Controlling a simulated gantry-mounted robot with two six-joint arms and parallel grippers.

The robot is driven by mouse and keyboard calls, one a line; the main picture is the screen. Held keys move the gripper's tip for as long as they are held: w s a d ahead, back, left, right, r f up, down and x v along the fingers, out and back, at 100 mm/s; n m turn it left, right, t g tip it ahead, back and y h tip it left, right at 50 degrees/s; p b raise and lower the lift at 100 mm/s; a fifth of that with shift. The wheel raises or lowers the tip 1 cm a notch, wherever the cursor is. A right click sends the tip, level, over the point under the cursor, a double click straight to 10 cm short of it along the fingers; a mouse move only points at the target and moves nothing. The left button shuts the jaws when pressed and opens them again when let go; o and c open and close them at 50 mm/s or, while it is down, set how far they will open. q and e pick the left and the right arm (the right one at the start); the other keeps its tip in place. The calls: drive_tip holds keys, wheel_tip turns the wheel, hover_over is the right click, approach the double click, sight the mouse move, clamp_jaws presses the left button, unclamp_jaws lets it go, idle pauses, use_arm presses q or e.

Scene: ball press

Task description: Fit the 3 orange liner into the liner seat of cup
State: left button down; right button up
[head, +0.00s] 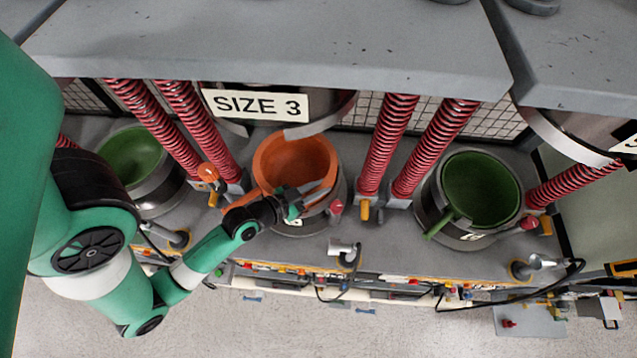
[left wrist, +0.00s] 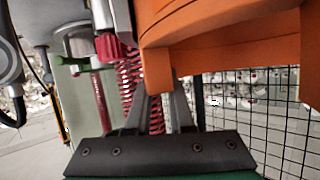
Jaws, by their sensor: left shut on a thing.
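The orange liner (head: 290,160) is under the "SIZE 3" sign in the head view, open side up, over the grey cup (head: 338,200). More of the cup shows at its right than at its left. I cannot tell whether the liner rests in the seat. My left gripper (head: 312,198) is at the liner's front side, shut on it. In the left wrist view, the liner (left wrist: 225,45) fills the top right, and the fingers (left wrist: 158,105) reach up towards its lower edge, the contact partly hidden. My right gripper is not in view.
The size sign (head: 254,105) hangs on the press above. Red springs (head: 388,140) stand on both sides. Cups with green liners stand at left (head: 130,155) and right (head: 480,190). A red knob (head: 336,207) is close right of my gripper. Cables and fittings line the front edge.

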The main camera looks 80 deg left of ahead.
use_arm(q)
drive_tip(key=shift+f+b, duration=0.7)
drive_tip(key=shift+f, duration=0.25)
drive_tip(key=shift+f+b, duration=0.45)
drive_tip(key=shift+f, duration=0.05)
drive_tip(key=c, duration=0.7)
unclamp_jaws()
drive_tip(key=shift+a, duration=0.15)
drive_tip(key=shift+s+f, duration=0.1)
drive_tip(key=shift+f, duration=0.05)
